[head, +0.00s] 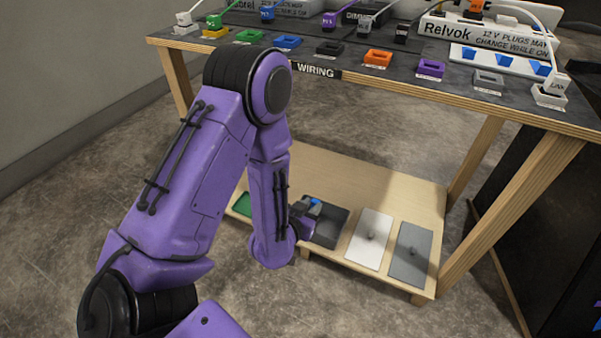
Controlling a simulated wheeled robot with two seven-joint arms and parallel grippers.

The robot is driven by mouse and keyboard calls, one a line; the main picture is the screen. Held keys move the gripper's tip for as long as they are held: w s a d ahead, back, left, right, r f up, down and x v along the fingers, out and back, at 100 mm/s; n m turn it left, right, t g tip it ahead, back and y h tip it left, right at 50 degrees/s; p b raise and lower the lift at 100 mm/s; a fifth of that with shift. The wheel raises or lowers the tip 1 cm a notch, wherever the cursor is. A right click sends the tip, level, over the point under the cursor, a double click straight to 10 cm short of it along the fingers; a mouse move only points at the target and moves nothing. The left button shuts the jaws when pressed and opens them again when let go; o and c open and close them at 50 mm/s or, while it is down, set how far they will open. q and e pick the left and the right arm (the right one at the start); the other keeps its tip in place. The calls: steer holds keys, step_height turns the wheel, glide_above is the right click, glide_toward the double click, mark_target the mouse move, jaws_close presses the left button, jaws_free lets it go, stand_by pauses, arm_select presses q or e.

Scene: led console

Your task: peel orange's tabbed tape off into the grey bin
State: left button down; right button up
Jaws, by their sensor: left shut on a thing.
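The orange socket block (378,58) sits on the dark bench top near its front edge, right of the WIRING label. I cannot make out a tabbed tape on it. My left arm reaches down in front of the bench. My left gripper (312,207) is low, over the left part of a black panel (327,232) on the lower shelf. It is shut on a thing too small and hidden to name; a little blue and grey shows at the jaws. A grey panel (411,254) with a small knob lies at the shelf's right end. No open grey bin shows. My right gripper is not in view.
A white panel (370,240) with a knob and a partly hidden green panel (242,204) also lie on the lower shelf (400,188). Several coloured sockets, plugs and cables crowd the bench top (340,70). A wooden leg (505,205) stands at the right.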

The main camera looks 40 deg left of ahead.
arm_select(q)
step_height(320, 180, down, 8)
steer(key=a+b, duration=0.3)
steer(key=b, duration=0.1)
steer(key=w+r+b+x, duration=0.1)
steer(key=r+b+x, duration=0.1)
steer(key=x, duration=0.5)
steer(key=a+r+b+x, duration=0.1)
steer(key=b+x, duration=0.2)
steer(key=x, duration=0.5)
step_height(320, 180, down, 6)
steer(key=b, duration=0.3)
steer(key=shift+s+f+b, duration=0.15)
steer(key=shift+s+b, duration=0.1)
steer(key=shift+b, duration=0.05)
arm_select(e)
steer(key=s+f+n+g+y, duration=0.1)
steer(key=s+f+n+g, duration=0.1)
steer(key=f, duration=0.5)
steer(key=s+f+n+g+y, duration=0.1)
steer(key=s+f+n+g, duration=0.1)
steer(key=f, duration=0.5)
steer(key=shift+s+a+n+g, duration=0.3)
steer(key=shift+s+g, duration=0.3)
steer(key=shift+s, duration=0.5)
arm_select(q)
steer(key=shift+d, duration=0.1)
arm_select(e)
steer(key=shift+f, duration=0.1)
